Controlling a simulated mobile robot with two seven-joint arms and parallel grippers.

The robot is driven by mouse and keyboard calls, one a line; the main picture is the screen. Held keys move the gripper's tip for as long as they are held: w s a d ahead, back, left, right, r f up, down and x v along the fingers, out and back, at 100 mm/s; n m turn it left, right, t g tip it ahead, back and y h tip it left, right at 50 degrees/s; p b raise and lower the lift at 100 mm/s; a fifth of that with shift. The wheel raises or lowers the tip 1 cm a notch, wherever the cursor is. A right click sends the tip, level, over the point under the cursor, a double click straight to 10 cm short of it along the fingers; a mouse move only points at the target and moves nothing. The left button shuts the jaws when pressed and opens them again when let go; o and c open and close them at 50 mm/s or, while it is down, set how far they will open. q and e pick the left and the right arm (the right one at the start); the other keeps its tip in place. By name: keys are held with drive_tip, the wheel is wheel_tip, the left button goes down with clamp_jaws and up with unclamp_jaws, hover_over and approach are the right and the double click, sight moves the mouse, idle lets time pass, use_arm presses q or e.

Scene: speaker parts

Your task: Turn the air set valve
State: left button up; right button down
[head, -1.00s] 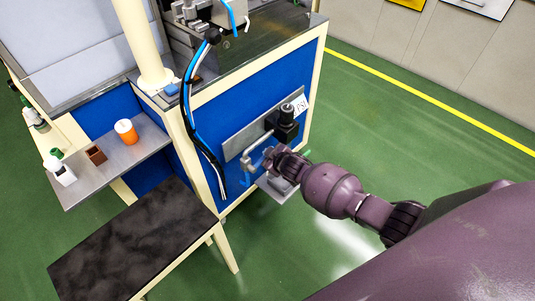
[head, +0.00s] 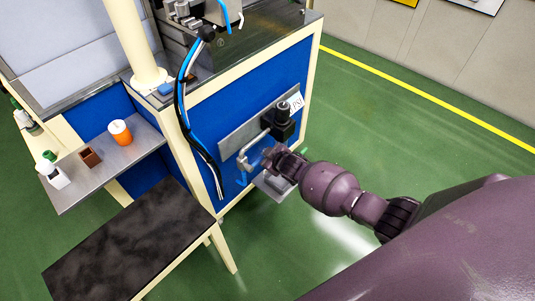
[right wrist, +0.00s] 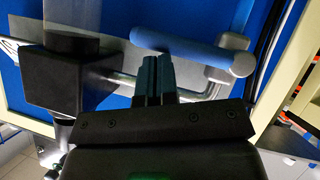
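The air set is on the blue side of the machine: a black regulator (head: 283,124) with a round knob on a grey plate, and a bent grey pipe (head: 252,146) beside it. The valve's blue handle (right wrist: 185,46) lies across the top of the right wrist view, joined to a grey fitting (right wrist: 240,62) at its right end. My right gripper (head: 268,159) is at the pipe. In the right wrist view its fingers (right wrist: 158,66) are together, with tips at the handle's lower edge; I cannot tell whether they touch. My left gripper is not in view.
Black and blue hoses (head: 190,125) hang along the machine's corner post. A dark-topped table (head: 125,245) and a shelf with an orange cup (head: 120,133) stand left. Green floor on the right is open.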

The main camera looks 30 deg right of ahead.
use_arm(q)
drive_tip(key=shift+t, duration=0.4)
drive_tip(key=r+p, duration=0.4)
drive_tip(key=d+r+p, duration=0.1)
drive_tip(key=p, duration=0.1)
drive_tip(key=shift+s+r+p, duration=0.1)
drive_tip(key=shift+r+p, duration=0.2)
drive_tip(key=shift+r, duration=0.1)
use_arm(e)
drive_tip(key=s+d+r, duration=0.3)
drive_tip(key=s+r, duration=0.5)
drive_tip(key=r, duration=0.1)
drive_tip(key=shift+s+r, duration=0.2)
drive_tip(key=shift+s, duration=0.1)
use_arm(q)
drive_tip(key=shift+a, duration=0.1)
use_arm(e)
drive_tip(key=shift+d, duration=0.1)
